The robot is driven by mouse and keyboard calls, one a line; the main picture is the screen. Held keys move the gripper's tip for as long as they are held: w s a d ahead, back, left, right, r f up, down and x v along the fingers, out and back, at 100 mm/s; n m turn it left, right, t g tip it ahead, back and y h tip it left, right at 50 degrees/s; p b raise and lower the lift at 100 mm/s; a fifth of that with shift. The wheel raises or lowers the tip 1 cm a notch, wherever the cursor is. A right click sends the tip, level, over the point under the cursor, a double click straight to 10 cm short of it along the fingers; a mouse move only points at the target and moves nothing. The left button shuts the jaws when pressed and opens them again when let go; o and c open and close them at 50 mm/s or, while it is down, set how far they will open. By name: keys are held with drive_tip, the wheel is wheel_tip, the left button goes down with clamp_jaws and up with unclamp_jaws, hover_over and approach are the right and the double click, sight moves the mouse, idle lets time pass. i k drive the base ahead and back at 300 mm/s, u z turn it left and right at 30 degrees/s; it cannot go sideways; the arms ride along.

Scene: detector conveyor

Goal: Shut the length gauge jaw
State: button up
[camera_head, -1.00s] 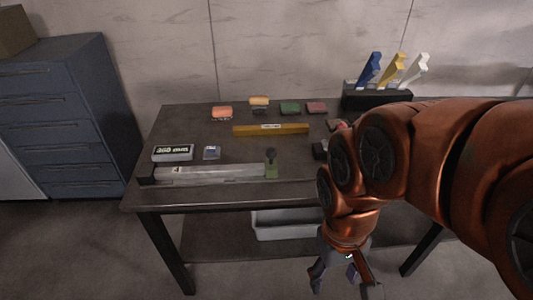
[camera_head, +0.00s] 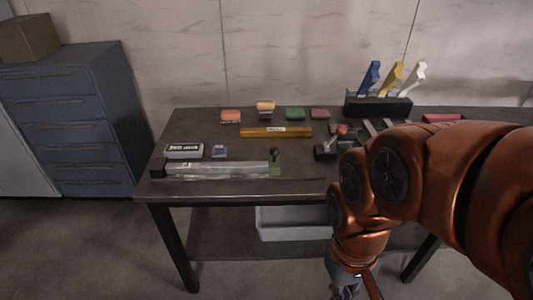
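The length gauge (camera_head: 215,169) lies along the front left of the table, a long pale grey bar with a dark block at its left end. A green jaw (camera_head: 275,171) with a dark round knob (camera_head: 274,154) sits at the bar's right end. I cannot tell whether the jaw touches a part on the gauge. A small display box (camera_head: 184,151) stands behind the gauge; its text is too blurred to read. My gripper (camera_head: 345,290) hangs low in front of the table, right of the gauge and well apart from it, partly cut off by the bottom edge.
A yellow bar (camera_head: 276,132), several coloured blocks (camera_head: 295,114) and a small blue-grey item (camera_head: 219,151) lie behind the gauge. A black rack (camera_head: 378,107) holds coloured tools. A grey bin (camera_head: 292,223) sits below the tabletop. A blue drawer cabinet (camera_head: 80,120) stands left.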

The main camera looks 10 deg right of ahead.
sight(274, 162)
drive_tip(key=u, duration=0.85)
drive_tip(key=k, duration=0.1)
drive_tip(key=z, duration=1.3)
drive_tip(key=i, duration=0.5)
drive_tip(key=u, duration=2.45)
